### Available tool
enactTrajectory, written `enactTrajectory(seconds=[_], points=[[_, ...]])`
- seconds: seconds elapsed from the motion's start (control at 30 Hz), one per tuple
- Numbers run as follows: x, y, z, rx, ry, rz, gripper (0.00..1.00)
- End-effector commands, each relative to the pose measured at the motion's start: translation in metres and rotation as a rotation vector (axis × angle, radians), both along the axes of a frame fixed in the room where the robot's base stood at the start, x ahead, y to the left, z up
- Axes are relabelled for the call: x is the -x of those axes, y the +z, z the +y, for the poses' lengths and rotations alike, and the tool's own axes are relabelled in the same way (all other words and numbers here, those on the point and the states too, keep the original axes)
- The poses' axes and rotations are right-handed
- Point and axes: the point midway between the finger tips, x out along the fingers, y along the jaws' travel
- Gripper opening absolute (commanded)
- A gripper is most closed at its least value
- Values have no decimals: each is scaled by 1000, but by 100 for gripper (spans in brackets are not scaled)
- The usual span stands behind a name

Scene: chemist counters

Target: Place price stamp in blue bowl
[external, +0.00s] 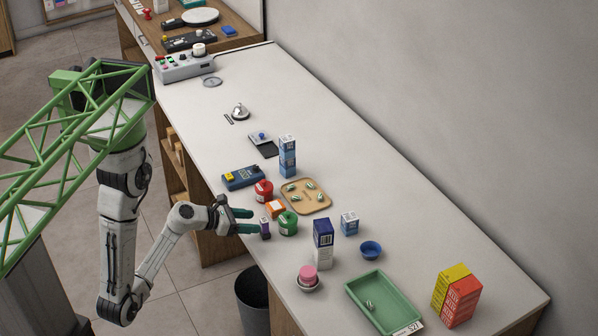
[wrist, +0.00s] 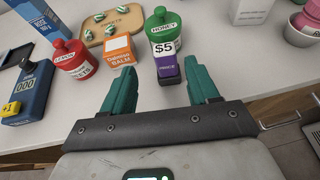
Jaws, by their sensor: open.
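The price stamp (wrist: 167,63) is a small upright block with a purple body, a dark base and a white "$5" face. It stands directly in front of the green honey jar (wrist: 163,25). In the external view the stamp (external: 265,228) is at the counter's near edge. My gripper (wrist: 163,85) is open and empty, one green finger to each side of the stamp's line, with the stamp just at the fingertips. In the external view my gripper (external: 244,221) reaches in from the left. The blue bowl (external: 371,250) looks empty and stands farther right on the counter.
A red jar (external: 264,190) and an orange balm box (external: 275,208) stand close left of the honey jar. A wooden tray (external: 322,207) lies behind. A green tray (external: 384,318) is nearer.

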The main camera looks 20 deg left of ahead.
Motion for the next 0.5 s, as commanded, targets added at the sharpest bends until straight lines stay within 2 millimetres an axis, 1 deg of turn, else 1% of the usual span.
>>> enactTrajectory(seconds=[0.07,0.3,0.5], points=[[-2,-1,-5,1,-3,0,60],[-17,-13,-33,1,-4,-1,60],[-25,-20,-43,0,-2,0,60]])
